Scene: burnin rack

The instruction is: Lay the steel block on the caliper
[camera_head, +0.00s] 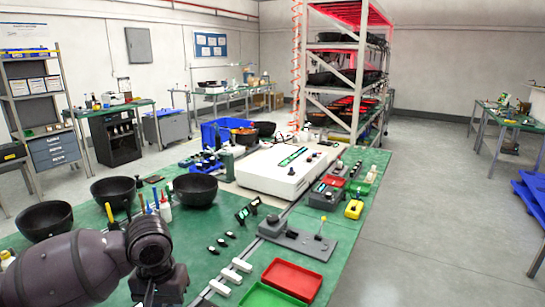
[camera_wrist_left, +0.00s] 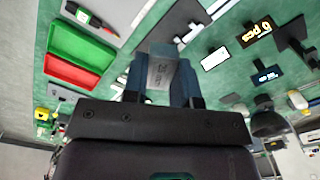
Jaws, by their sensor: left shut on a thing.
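My left gripper (camera_wrist_left: 163,82) is shut on the steel block (camera_wrist_left: 162,70), a small grey block with dark marking, held between the two fingers above the green bench. In the head view my left arm comes in at the lower left, and its fingertips and the block cannot be made out. I cannot pick out the caliper for sure. A dark flat item with a red and light piece (camera_wrist_left: 92,20) lies past the green tray in the left wrist view, too unclear to name. My right gripper is in neither view.
A red tray (camera_head: 292,279) and a green tray (camera_head: 262,297) lie at the bench's front right edge. White pieces (camera_head: 230,276) lie left of them. Black bowls (camera_head: 45,220) stand at the left. A grey fixture (camera_head: 298,238) and a large white box (camera_head: 286,172) stand further back.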

